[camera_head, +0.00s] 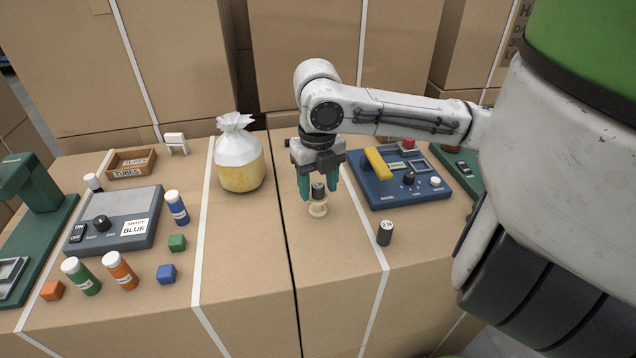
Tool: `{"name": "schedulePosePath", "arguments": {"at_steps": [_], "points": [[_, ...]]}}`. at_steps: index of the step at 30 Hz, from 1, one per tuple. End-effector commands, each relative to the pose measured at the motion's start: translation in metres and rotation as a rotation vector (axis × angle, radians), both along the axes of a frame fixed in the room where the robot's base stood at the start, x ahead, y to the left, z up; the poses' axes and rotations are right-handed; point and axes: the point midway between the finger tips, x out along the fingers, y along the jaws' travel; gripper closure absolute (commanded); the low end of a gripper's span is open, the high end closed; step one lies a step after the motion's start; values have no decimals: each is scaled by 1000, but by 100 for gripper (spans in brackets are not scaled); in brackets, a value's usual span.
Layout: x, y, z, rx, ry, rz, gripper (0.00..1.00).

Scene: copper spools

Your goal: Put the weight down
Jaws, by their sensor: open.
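A small dark grey cylindrical weight (318,191) stands upright on a pale spool-like stand (317,209) near the middle of the box top. My gripper (319,187) points down over it. Its teal fingers are open, one on each side of the weight. I cannot tell whether either finger touches it. A second dark weight with a pale label (385,234) stands upright on the cardboard, to the right and nearer.
A blue device with a yellow handle (377,164) sits close right of my gripper. A tied bag (239,165) stands to the left. The front middle cardboard is clear.

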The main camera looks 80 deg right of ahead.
Motion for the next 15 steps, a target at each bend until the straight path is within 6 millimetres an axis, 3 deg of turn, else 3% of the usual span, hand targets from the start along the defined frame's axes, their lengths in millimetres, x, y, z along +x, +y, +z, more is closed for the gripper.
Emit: {"name": "schedulePosePath", "arguments": {"at_steps": [15], "points": [[1, 0, 94, -3, -1, 1, 46]]}}
